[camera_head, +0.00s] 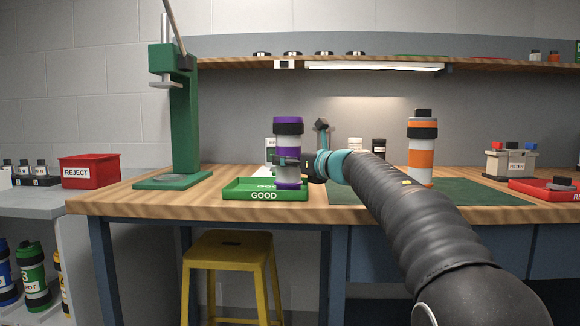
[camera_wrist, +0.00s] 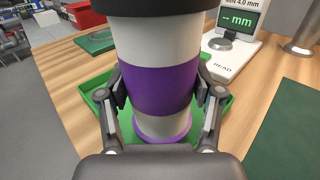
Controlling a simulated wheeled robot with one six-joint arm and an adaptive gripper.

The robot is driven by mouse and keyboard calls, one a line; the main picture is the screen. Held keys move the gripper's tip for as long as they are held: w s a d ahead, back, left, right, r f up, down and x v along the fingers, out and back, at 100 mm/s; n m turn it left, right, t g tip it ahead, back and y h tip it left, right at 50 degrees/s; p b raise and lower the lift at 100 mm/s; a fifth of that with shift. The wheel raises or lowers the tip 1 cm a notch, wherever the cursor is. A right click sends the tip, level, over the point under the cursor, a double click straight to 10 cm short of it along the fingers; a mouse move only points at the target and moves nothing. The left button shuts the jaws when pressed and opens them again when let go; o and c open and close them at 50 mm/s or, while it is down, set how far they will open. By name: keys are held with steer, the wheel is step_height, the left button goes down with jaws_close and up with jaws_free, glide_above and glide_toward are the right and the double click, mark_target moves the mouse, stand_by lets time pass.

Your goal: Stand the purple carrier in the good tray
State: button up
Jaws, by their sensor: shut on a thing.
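The purple carrier (camera_head: 289,140) is a white upright cylinder with purple bands and a dark ring near its top. My gripper (camera_head: 287,162) is shut on it from the right, around its middle. In the wrist view the two fingers press on the purple middle band of the carrier (camera_wrist: 160,88). The green good tray (camera_head: 240,190), labelled GOOD, lies on the bench. The carrier stands upright over the right part of the tray, and the tray also shows behind it in the wrist view (camera_wrist: 98,85). I cannot tell whether the carrier's base touches the tray floor.
An orange-banded carrier (camera_head: 422,150) stands on the green mat (camera_head: 470,194) at right. A green press (camera_head: 182,120) stands left of the tray. A gauge with a READ label (camera_wrist: 235,45) is close beyond the carrier.

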steer(key=shift+f, duration=0.15)
steer(key=shift+f, duration=0.15)
steer(key=o, duration=1.3)
steer(key=shift+r, duration=0.2)
steer(key=b+v, duration=0.1)
steer(key=v, duration=1)
steer(key=shift+d+b, duration=0.15)
steer(key=shift+b, duration=0.15)
steer(key=shift+s+d, duration=0.2)
steer(key=shift+s, duration=0.15)
